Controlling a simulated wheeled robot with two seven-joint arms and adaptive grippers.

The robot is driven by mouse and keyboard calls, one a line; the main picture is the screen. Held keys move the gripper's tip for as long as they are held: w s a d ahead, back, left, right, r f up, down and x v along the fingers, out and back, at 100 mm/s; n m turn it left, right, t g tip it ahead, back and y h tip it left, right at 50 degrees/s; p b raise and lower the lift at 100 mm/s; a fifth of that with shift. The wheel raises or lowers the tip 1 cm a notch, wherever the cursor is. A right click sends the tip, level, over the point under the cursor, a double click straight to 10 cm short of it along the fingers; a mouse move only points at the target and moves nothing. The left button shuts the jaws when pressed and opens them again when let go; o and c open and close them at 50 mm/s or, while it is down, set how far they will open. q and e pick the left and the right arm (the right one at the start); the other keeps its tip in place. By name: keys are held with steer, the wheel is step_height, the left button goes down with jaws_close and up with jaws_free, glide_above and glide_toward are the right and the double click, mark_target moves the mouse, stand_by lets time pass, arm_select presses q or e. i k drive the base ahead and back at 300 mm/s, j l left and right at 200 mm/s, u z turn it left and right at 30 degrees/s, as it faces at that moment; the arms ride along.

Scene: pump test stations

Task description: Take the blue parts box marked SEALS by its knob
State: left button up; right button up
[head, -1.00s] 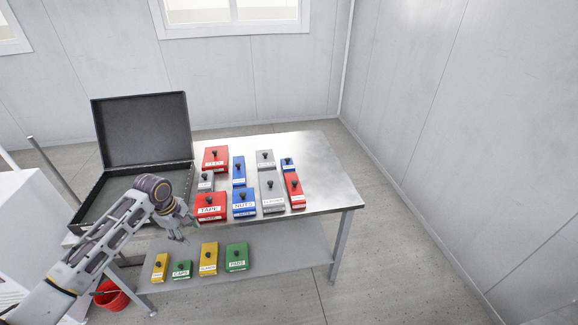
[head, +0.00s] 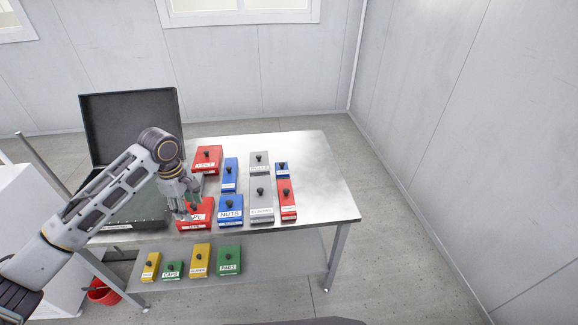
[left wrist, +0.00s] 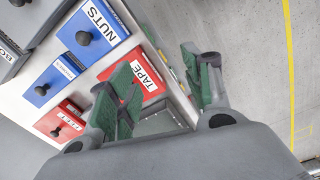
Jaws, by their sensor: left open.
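Two small blue boxes with black knobs could be the SEALS box: one (head: 230,173) behind the NUTS box, one (head: 282,169) at the right, behind a red box. Their labels are too small to read. The first also shows in the left wrist view (left wrist: 48,86), its label unclear. A larger blue box (head: 230,211) reads NUTS. My left gripper (head: 188,207) is open and empty, above the red TAPE box (head: 196,225) and partly hiding it, left of the blue boxes. In the left wrist view, its green-padded fingers (left wrist: 158,80) are spread. My right gripper is not in view.
Grey boxes (head: 261,203) and red boxes (head: 207,158) crowd the metal table (head: 325,190); its right side is bare. An open black case (head: 130,130) stands at the left. The lower shelf (head: 285,262) holds yellow and green boxes.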

mark_target(281, 169)
steer(key=i+l, duration=0.35)
steer(key=l, duration=0.15)
steer(key=i+l, duration=0.35)
steer(key=l, duration=0.15)
steer(key=i+l, duration=0.4)
steer(key=l, duration=0.1)
